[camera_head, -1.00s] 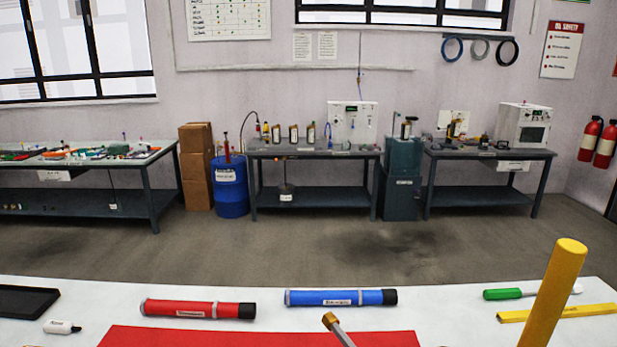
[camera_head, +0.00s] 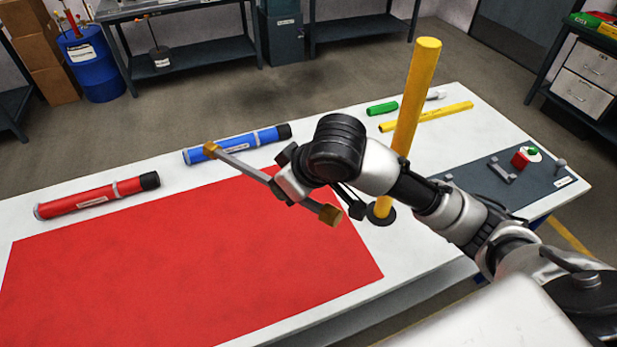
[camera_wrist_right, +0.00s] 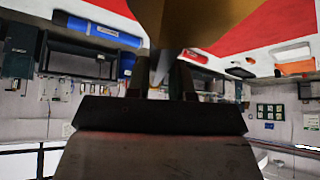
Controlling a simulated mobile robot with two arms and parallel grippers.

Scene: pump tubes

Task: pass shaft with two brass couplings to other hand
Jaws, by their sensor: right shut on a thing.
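The shaft (camera_head: 240,165) is a thin grey rod with a brass coupling at each end. One coupling (camera_head: 211,150) points to the far left and the other (camera_head: 329,215) to the near right. My right gripper (camera_head: 282,180) is shut on the shaft between the couplings and holds it above the table, over the red mat's far right part. In the right wrist view a large brass coupling (camera_wrist_right: 180,22) fills the top centre, close to the camera, with the fingers (camera_wrist_right: 160,78) behind it. My left gripper is not in view.
A red mat (camera_head: 180,260) covers much of the white table. A red tube (camera_head: 90,198) and a blue tube (camera_head: 235,146) lie along its far side. A yellow post (camera_head: 414,95) stands upright behind my right arm. A grey mat (camera_head: 520,185) with small parts lies at the right.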

